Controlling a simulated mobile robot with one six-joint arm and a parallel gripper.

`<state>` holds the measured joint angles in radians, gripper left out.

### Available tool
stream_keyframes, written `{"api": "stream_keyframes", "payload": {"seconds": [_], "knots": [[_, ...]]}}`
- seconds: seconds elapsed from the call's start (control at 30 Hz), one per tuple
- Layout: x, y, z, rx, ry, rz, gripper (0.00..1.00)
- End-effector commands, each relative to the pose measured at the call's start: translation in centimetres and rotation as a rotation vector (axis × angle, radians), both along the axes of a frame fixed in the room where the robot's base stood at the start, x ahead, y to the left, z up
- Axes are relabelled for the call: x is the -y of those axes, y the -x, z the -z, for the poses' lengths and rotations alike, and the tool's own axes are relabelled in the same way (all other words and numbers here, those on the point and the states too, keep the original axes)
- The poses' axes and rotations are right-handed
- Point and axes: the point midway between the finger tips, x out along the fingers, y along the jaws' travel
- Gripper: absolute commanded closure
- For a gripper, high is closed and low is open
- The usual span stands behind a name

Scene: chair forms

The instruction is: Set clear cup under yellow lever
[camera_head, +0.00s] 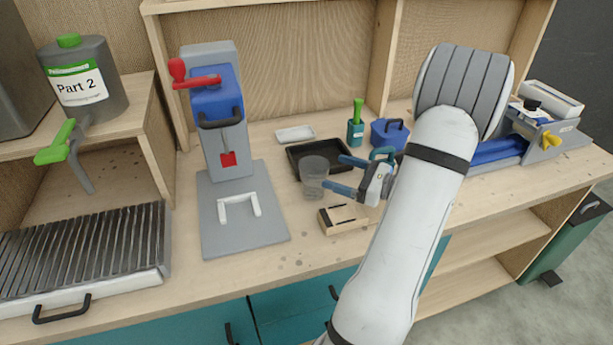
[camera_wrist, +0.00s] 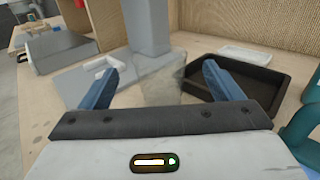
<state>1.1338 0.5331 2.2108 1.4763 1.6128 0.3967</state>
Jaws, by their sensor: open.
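The clear cup (camera_head: 314,172) stands upright on the bench, right of the grey press base. In the wrist view the cup (camera_wrist: 168,88) shows faintly between my fingers. My gripper (camera_head: 336,172) is open and points left, its blue fingertips at the cup's right side. I cannot tell whether they touch it. The wrist view also shows my open gripper (camera_wrist: 157,75). No yellow lever over a spout shows. The only clear yellow part is a small handle (camera_head: 549,141) on a blue and grey device at far right. A grey container labelled "Part 2" (camera_head: 84,85) has a green lever (camera_head: 56,146).
The press (camera_head: 219,110) with a red lever stands left of the cup. A black tray (camera_head: 300,150) lies behind it, and a wooden block (camera_head: 345,219) sits in front. A slatted drip grate (camera_head: 80,255) lies at left. Another dark container is cut off at the left edge.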

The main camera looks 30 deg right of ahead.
Motion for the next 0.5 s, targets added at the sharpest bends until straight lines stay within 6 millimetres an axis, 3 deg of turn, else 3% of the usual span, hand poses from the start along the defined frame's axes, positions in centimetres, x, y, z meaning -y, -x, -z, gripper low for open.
{"api": "stream_keyframes", "payload": {"seconds": [0.5], "knots": [[-3.9, -5.8, 0.2, -0.001, 0.001, -0.009, 0.14]]}}
